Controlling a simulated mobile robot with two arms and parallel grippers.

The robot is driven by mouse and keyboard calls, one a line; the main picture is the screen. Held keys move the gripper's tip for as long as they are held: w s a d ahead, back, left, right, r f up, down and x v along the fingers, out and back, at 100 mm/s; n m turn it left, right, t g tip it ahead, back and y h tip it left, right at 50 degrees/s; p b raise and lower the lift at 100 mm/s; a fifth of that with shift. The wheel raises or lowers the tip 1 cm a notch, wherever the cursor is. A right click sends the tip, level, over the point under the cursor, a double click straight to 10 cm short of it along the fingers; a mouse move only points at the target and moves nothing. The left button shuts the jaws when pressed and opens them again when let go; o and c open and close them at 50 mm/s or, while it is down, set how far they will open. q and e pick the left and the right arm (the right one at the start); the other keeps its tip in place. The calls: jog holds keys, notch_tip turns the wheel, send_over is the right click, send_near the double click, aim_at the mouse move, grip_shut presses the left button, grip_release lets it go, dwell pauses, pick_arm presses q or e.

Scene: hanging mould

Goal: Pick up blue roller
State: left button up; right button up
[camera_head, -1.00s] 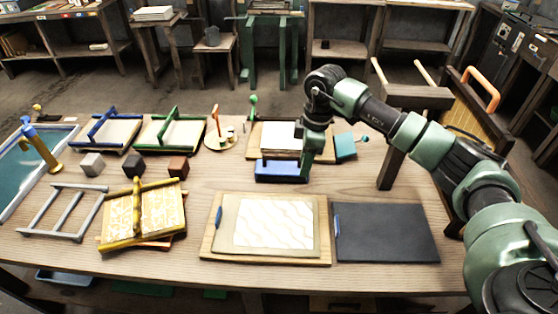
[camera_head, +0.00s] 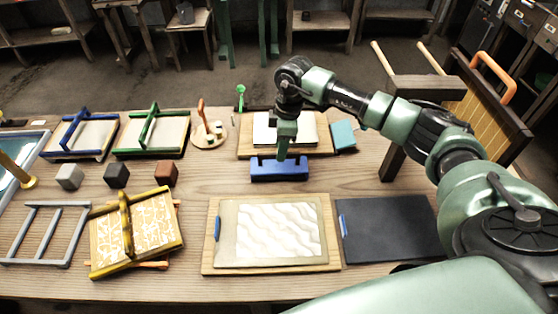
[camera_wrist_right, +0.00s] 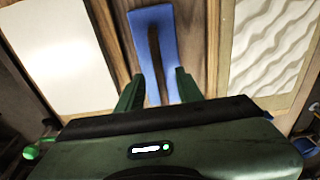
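A long blue piece (camera_head: 279,172), the only sizeable blue thing near my gripper, lies on the wooden table in the middle. I cannot tell for sure that it is the blue roller. In the right wrist view the blue piece (camera_wrist_right: 148,24) has a long dark strip down its middle. My right gripper (camera_head: 283,158) points down over it. Its fingers (camera_wrist_right: 157,82) are apart, with the blue piece seen between and beyond them. I cannot tell whether they touch it. My left gripper is out of view.
Behind the blue piece is a wooden board (camera_head: 245,146) with a pale sheet. In front are a wavy white panel (camera_head: 280,231) and a dark slab (camera_head: 392,228). A wooden frame (camera_head: 400,88) stands right. Blue-handled (camera_head: 75,132) and green-handled (camera_head: 150,130) frames lie left.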

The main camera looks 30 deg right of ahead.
jog(key=f, duration=0.3)
jog(key=shift+w+a+f, duration=0.1)
jog(key=shift+w+a, duration=0.1)
jog(key=shift+a, duration=0.1)
grip_shut()
